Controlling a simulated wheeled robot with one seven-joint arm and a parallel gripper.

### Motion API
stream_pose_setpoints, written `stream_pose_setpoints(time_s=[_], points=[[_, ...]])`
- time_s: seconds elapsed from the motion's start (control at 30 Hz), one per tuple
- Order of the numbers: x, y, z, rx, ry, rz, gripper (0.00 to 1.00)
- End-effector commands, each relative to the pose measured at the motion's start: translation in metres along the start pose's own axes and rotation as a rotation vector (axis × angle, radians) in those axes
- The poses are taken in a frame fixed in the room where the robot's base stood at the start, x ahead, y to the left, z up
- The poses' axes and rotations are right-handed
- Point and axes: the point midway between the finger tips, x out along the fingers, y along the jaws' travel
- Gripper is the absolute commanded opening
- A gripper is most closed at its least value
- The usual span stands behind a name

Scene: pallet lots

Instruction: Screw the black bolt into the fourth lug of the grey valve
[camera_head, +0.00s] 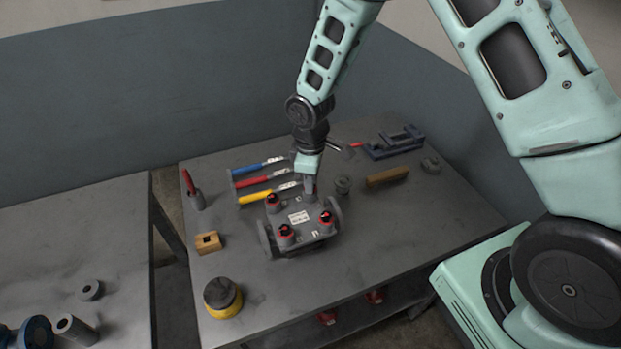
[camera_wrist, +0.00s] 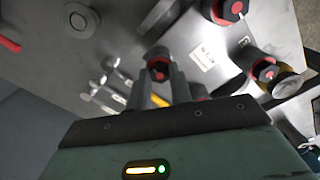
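The grey valve (camera_head: 313,236) lies on the dark work table with a white label on top. Red-ringed black bolts stand on three of its lugs: back left (camera_head: 272,200), front (camera_head: 286,231) and right (camera_head: 326,218). My gripper (camera_head: 311,190) points down at the back-right lug, which it mostly hides. In the wrist view, the black bolt (camera_wrist: 158,66) with red around it sits between my two fingertips (camera_wrist: 160,72), which appear closed on it. It is at the lug; how deep it sits is hidden. Two other bolts show at right (camera_wrist: 228,10) (camera_wrist: 263,70).
Blue, red and yellow-handled tools (camera_head: 262,197) lie behind the valve. A ring (camera_head: 342,185), wooden-handled brush (camera_head: 388,177) and dark vise (camera_head: 392,143) are to its right. A wooden block (camera_head: 208,242) and a black-yellow can (camera_head: 222,298) stand left. The table's front right is clear.

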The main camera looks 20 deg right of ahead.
Motion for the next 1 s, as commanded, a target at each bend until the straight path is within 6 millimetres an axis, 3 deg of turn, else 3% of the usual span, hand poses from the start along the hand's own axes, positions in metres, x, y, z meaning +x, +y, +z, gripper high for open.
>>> stream_pose_setpoints(time_s=[0.17,1.0], points=[[0.0021,0.0004,-0.0006,0.157,0.001,0.003,0.0],[-0.003,0.0007,0.0005,1.954,0.0,0.003,0.0]])
